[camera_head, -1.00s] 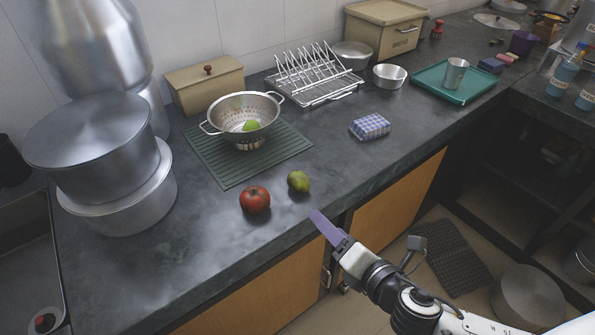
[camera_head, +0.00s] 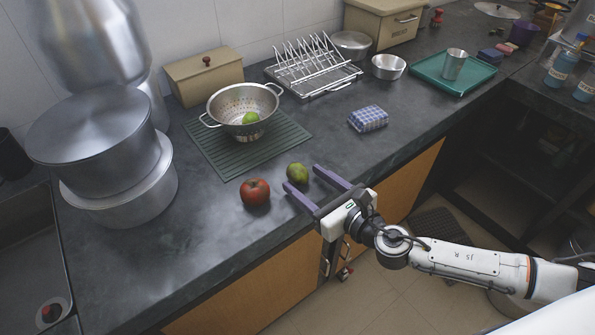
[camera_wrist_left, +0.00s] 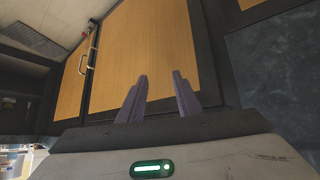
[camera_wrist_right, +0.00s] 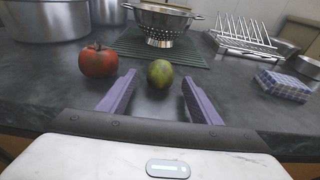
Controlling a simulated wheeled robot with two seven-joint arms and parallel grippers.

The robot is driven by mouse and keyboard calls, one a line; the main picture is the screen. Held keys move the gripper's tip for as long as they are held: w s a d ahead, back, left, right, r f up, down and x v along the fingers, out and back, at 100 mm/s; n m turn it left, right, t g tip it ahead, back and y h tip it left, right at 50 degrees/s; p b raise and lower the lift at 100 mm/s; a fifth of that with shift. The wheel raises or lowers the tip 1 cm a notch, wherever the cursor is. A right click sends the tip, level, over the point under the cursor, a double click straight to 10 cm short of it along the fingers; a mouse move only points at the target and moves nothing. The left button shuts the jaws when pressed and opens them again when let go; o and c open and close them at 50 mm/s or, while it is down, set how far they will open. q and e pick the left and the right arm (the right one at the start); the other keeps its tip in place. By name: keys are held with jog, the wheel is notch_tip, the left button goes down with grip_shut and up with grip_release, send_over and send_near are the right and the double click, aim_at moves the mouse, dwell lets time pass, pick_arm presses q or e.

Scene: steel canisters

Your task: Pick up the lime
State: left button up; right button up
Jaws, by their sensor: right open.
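A mottled green fruit (camera_head: 297,173), lime-like in colour, lies on the dark counter near its front edge. It also shows in the right wrist view (camera_wrist_right: 160,74), centred between the fingers and a little beyond the tips. A second, brighter green round fruit (camera_head: 250,118) sits inside the steel colander (camera_head: 228,104). I cannot tell for sure which one is the lime. My right gripper (camera_head: 303,178) is open and empty, its purple fingers pointing at the counter fruit. My left gripper (camera_wrist_left: 160,75) is open and empty, facing the wooden cabinet doors; it is not in the head view.
A red tomato (camera_head: 255,192) lies just left of the counter fruit. The colander stands on a green ribbed mat (camera_head: 287,137). A checked blue package (camera_head: 368,118), a dish rack (camera_head: 313,75) and large steel pots (camera_head: 92,150) stand around. The counter in front of the package is clear.

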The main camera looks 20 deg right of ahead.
jog(key=shift+x, duration=1.05)
jog(key=shift+c, duration=0.2)
jog(key=c, duration=1.1)
jog(key=shift+r, duration=0.1)
